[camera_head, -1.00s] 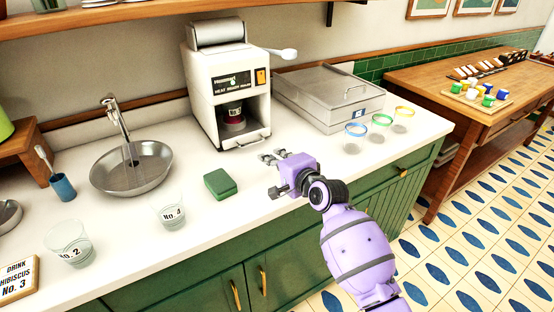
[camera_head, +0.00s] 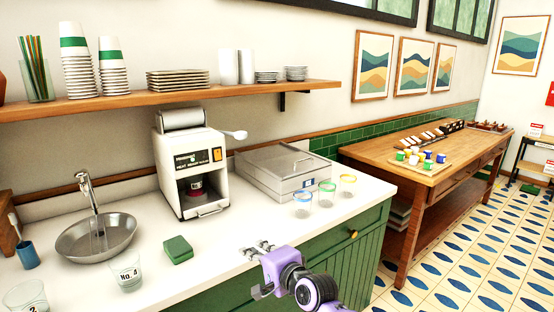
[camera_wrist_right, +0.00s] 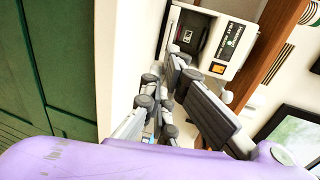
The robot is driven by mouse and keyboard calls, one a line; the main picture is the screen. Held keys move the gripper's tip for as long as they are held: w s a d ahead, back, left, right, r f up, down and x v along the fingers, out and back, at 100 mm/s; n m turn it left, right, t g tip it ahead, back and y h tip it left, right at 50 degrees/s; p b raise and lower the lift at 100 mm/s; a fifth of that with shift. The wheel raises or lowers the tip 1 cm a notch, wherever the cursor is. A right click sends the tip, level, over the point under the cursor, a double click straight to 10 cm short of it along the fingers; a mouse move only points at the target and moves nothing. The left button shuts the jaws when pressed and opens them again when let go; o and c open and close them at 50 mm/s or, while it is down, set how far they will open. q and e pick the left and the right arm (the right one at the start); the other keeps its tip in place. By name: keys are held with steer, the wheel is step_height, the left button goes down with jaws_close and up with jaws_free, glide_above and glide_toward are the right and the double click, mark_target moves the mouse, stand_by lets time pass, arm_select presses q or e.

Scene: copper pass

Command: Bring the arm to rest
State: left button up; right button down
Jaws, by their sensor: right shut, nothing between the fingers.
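My right gripper (camera_head: 258,248) is at the front edge of the white counter in the head view, at the end of my purple arm. Its fingers are together with nothing between them. In the right wrist view the dark grey fingers (camera_wrist_right: 165,95) point toward the white heat-seal machine, which lies sideways in that view. My left gripper is in neither view.
On the counter (camera_head: 225,235) are a steel basin (camera_head: 75,243), a green box (camera_head: 178,250), a No. 4 glass (camera_head: 126,272), the white machine (camera_head: 188,145), a steel-lidded unit (camera_head: 262,172) and three rimmed glasses (camera_head: 326,196). A wooden table (camera_head: 385,150) stands at right.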

steer(key=s+d+f+n+h+p, duration=0.2)
steer(key=s+d+f+n+h, duration=0.4)
steer(key=s+d+f+n, duration=0.85)
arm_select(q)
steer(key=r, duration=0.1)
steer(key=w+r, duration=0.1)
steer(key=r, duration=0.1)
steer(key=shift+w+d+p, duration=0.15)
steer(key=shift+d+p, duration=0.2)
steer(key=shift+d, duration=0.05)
arm_select(e)
steer(key=s+d+f+m+g+h, duration=0.1)
steer(key=s+d+f, duration=0.2)
steer(key=s, duration=0.9)
steer(key=s+d+f+m+g+h, duration=0.1)
steer(key=s+d+f, duration=0.3)
steer(key=s, duration=0.7)
steer(key=s+d+f+m+g+h, duration=0.1)
steer(key=s+d+f, duration=0.3)
steer(key=s+f, duration=0.3)
steer(key=s, duration=0.5)
steer(key=shift+s+d+f+g, duration=0.2)
steer(key=shift+s+f+g, duration=0.05)
steer(key=shift+s+g, duration=0.15)
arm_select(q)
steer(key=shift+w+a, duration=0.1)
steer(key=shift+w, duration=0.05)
arm_select(e)
steer(key=shift+m, duration=0.25)
